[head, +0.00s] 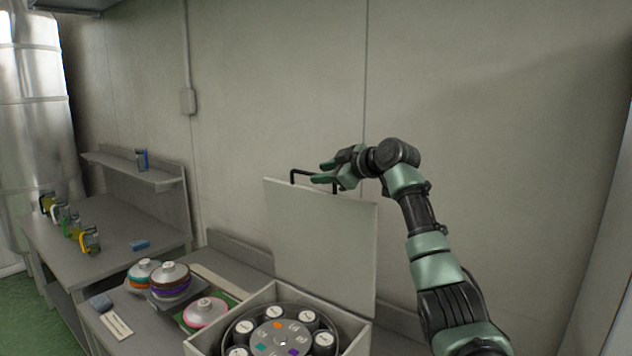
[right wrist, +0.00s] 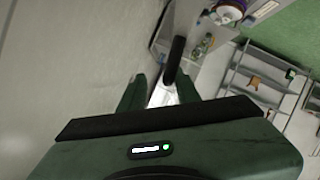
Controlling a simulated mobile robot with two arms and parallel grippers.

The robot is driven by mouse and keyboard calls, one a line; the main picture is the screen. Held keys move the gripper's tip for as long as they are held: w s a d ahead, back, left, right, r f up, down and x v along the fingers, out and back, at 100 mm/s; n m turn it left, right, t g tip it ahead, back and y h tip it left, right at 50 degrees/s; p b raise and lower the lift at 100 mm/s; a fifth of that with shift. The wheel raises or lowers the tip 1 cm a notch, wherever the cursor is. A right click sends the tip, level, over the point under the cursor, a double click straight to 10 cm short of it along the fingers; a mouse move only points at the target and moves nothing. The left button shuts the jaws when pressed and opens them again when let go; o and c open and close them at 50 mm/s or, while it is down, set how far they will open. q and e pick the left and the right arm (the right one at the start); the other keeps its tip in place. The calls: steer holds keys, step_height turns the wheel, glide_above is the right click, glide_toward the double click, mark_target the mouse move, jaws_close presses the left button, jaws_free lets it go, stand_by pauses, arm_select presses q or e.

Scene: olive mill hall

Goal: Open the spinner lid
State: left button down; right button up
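The spinner is a light box (head: 357,343) at the bottom centre of the head view. Its flat pale lid (head: 322,240) stands upright at the back, so the inside shows. Inside is a round grey rotor (head: 283,340) with several white-capped containers around it. A black bar handle (head: 303,172) sits on the lid's top edge. My right gripper (head: 321,172) is at the handle, its fingers apart. In the right wrist view the black handle bar (right wrist: 176,58) shows between the spread fingertips, with gaps visible. My left gripper is not in view.
Left of the spinner, the bench holds several round lidded items (head: 170,278) and a grey-blue block (head: 101,302). A side table (head: 110,225) carries jars and a blue block (head: 139,245). A wall shelf (head: 125,168) is above it. The wall is close behind the lid.

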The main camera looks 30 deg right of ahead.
steer(key=b+v, duration=0.1)
steer(key=v, duration=0.2)
steer(key=shift+s+d, duration=0.1)
steer(key=shift+s, duration=0.3)
steer(key=shift+s+r, duration=0.15)
steer(key=shift+s, duration=0.05)
steer(key=shift+w+d+r+b+v, duration=0.1)
steer(key=shift+d+b+v, duration=0.15)
steer(key=shift+v, duration=1.2)
steer(key=shift+w+d+r+b+v, duration=0.1)
steer(key=shift+d+v, duration=0.3)
steer(key=shift+v, duration=1.05)
steer(key=shift+w+d+r+b+v, duration=0.1)
steer(key=shift+d+b+v, duration=0.15)
steer(key=shift+v, duration=1.2)
steer(key=shift+p, duration=0.3)
